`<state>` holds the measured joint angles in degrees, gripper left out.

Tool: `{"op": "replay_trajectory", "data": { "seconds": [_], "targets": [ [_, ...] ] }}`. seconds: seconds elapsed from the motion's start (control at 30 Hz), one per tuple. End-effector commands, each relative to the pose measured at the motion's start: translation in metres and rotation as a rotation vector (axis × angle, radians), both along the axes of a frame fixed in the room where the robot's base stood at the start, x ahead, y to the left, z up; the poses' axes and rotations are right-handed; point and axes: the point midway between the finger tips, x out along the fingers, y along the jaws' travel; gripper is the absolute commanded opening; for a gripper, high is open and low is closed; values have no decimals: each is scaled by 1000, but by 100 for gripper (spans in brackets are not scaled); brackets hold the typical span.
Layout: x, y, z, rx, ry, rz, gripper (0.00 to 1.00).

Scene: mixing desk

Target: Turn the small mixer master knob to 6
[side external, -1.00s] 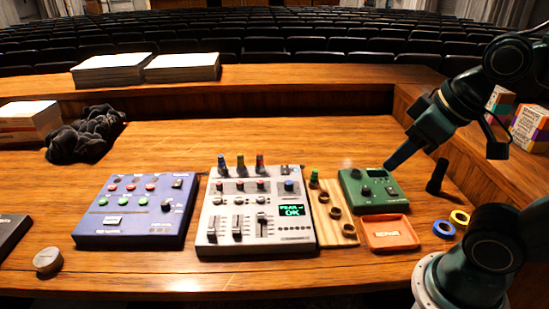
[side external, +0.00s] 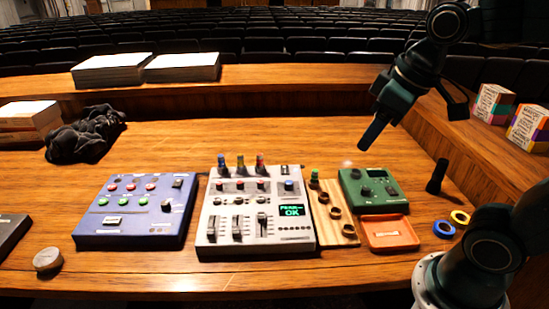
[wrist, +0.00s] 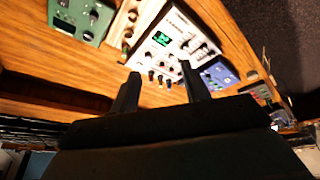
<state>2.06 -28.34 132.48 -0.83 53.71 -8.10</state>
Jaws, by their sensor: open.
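The grey-white mixer (side external: 212,240) lies flat in the middle of the desk, with faders, a row of small knobs, and a green-lit display reading OK. The mixer also shows at the top of the wrist view (wrist: 180,32). My gripper (side external: 364,146) is in the air above and behind the green box, right of the mixer. In the wrist view my gripper (wrist: 160,70) has its two fingers apart, with nothing between them. No finger touches a knob.
A blue console (side external: 130,233) lies left of the mixer. A wooden strip with rings (side external: 340,229), a green box (side external: 384,205) and an orange tray (side external: 374,246) lie right. A black upright object (side external: 437,178) and tape rolls (side external: 444,229) are farther right. The desk behind the mixer is clear.

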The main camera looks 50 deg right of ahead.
Motion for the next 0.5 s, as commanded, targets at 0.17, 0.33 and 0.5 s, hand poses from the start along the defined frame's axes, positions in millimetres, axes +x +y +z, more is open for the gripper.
{"op": "replay_trajectory", "data": {
  "seconds": [0.17,0.33,0.5],
  "targets": [
    [35,-5,1,-21,61,56,46],
    [68,-11,-3,-37,112,113,46],
    [101,-19,-11,-48,163,171,46]
  ]
}}
